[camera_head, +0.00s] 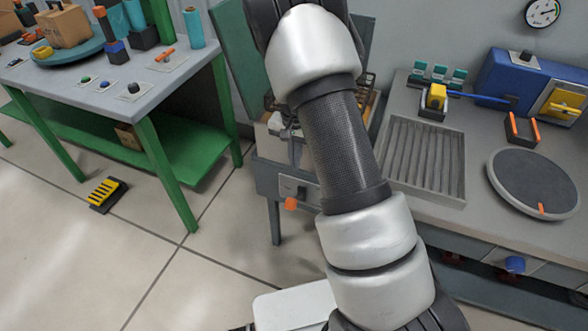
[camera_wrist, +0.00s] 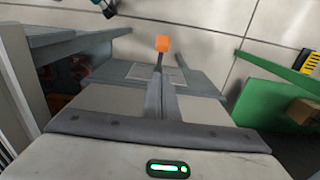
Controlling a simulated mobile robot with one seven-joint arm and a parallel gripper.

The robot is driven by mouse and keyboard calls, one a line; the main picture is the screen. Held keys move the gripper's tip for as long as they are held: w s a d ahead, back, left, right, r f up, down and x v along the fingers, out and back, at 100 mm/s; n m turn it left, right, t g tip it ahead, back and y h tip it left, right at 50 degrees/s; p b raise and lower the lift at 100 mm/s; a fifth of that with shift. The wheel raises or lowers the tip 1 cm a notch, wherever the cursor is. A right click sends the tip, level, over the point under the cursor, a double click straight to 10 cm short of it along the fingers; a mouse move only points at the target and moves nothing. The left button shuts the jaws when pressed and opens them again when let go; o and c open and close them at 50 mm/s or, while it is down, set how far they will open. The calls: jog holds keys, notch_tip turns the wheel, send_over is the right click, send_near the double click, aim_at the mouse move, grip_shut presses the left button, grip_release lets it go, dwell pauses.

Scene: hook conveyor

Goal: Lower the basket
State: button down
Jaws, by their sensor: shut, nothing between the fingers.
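A grey station (camera_head: 272,178) stands behind my arm in the head view. An orange-tipped lever (camera_head: 290,203) sticks out of its front. My gripper (camera_wrist: 161,84) shows in the wrist view, shut and empty. The lever's orange tip (camera_wrist: 162,44) appears just past the fingertips, near the picture's middle; I cannot tell whether they touch.
A grey counter (camera_head: 400,200) at right holds a ridged tray (camera_head: 425,155), a round dark plate (camera_head: 533,182) and a blue machine (camera_head: 535,85). A green-legged table (camera_head: 120,75) stands at left. A yellow-black block (camera_head: 108,194) lies on the open floor.

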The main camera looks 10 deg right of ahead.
send_over(293, 199)
jog(key=w+d, duration=0.1)
jog(key=w, duration=0.1)
notch_tip(293, 199, down, 8)
jog(key=f, duration=0.1)
jog(key=s+f, duration=0.1)
jog(key=shift+s+a+f+b, duration=0.15)
jog(key=shift+a+f+b, duration=0.15)
jog(key=shift+a+b, duration=0.1)
jog(key=shift+s+a+f, duration=0.15)
jog(key=shift+s+f, duration=0.05)
jog(key=shift+f, duration=0.25)
